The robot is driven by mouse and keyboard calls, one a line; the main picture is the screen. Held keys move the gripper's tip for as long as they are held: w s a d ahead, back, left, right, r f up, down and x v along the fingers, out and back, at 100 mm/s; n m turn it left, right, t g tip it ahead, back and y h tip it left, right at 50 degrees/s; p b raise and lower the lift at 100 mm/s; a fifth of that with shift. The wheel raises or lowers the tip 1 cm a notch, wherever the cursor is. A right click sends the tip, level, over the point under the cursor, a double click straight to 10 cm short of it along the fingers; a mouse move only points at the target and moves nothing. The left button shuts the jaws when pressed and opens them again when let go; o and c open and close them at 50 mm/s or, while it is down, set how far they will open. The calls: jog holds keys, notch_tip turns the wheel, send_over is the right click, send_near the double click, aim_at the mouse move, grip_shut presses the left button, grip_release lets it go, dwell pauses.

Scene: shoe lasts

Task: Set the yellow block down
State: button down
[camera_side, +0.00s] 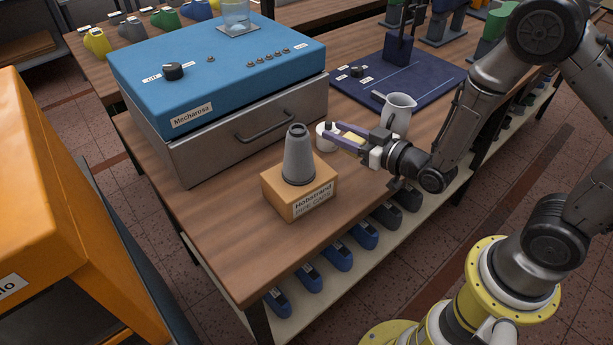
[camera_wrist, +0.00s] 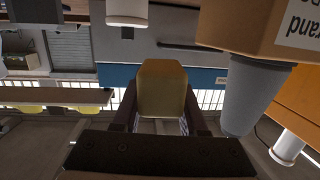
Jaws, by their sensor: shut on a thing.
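The yellow block (camera_wrist: 162,90) is between the two fingers of my gripper (camera_wrist: 160,105) in the wrist view. In the side view my gripper (camera_side: 350,141) is shut on it, and only a small part of the block (camera_side: 353,140) shows between the purple fingers. My gripper reaches leftward above the wooden table (camera_side: 230,235), close to a white cup. The block appears to be held above the tabletop; the exact height is hard to tell.
The white cup (camera_side: 325,138) is by the fingertips. A grey cone (camera_side: 299,158) stands on an orange box (camera_side: 299,193) to the left. A pale pitcher (camera_side: 398,113) stands behind my wrist. A blue-topped cabinet (camera_side: 215,65) fills the back left. The table's front left is bare.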

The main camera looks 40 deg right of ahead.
aim_at(337, 169)
jog(key=shift+w+m+h, duration=0.1)
jog(key=shift+m+h, duration=0.5)
jog(key=shift+d+f+h, duration=0.1)
jog(key=shift+h, duration=0.2)
jog(key=shift+m, duration=0.3)
jog(key=shift+f, duration=3.85)
jog(key=shift+f, duration=0.15)
jog(key=shift+c, duration=2.2)
grip_release()
